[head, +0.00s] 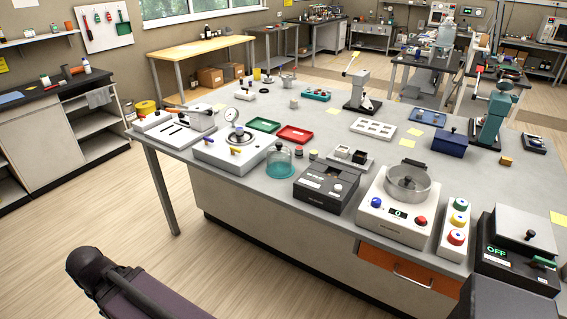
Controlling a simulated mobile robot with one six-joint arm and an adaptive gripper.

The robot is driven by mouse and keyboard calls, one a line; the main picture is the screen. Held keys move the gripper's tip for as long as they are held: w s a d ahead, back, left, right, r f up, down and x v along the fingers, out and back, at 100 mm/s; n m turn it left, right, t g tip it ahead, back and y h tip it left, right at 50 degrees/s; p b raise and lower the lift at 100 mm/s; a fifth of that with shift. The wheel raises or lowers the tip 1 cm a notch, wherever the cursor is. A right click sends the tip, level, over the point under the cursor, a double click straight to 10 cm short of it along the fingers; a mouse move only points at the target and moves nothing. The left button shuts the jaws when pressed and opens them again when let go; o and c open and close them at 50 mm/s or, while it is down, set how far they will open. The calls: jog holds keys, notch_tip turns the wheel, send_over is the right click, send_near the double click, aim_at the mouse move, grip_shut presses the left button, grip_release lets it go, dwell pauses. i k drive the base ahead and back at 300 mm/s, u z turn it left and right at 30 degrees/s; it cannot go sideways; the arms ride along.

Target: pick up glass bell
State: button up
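The glass bell (280,163) is a small clear teal dome with a dark knob on top. It stands upright on the grey bench top (230,190), near the front edge. Nothing of mine touches it. My gripper's fingers do not show in the head view. Only dark parts of my own body show at the lower left and lower right, well apart from the bell.
Left of the bell is a white unit with a gauge (231,114). Right of it is a black box (326,187), then a white scale with a metal pan (407,182). Red (295,134) and green (263,125) trays lie behind. Open floor lies in front.

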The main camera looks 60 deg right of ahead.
aim_at(279, 157)
jog(key=u, duration=0.05)
jog(key=k, duration=1.85)
jog(key=z, duration=1.2)
jog(key=i, duration=1)
jog(key=z, duration=0.05)
